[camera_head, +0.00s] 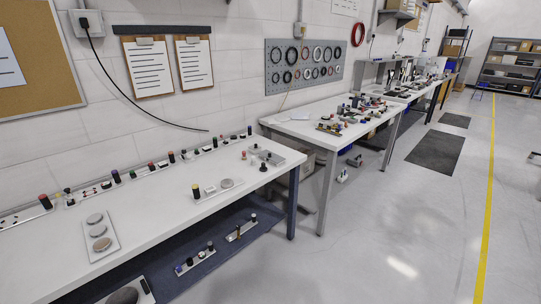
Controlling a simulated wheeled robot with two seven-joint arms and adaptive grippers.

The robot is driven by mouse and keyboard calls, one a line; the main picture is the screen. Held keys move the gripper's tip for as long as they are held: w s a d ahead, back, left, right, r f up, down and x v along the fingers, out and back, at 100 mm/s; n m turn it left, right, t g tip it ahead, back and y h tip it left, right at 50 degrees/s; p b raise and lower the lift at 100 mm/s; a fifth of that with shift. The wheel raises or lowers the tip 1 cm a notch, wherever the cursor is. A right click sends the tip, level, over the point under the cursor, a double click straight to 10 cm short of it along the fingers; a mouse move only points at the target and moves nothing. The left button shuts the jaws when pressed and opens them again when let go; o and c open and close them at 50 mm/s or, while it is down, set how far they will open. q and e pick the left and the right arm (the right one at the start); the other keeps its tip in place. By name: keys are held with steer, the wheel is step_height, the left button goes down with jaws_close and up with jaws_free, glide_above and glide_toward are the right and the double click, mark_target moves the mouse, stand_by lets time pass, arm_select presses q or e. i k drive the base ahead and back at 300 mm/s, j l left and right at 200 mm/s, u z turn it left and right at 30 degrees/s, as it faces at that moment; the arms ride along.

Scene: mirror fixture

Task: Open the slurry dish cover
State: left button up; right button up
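No gripper of mine shows in the head view. On the white near table (160,225), a pale tray (104,256) at the left holds round grey-beige discs, which look like dishes or lids (102,244). Another pale tray, farther right, holds a round beige disc (227,183), a small white block (210,190) and a black-and-yellow upright piece (196,191). I cannot tell which of these is the slurry dish, or whether its cover is on.
A row of small bottles and knobs (155,167) lines the wall edge of the table. A grey metal fixture (265,155) stands at its far right corner. A lower shelf (215,245) holds more trays. More workbenches run along the wall; open floor (400,240) lies to the right.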

mark_target(276, 158)
steer(key=z, duration=1.15)
steer(key=i, duration=4.1)
steer(key=l+z, duration=0.05)
steer(key=l, duration=0.1)
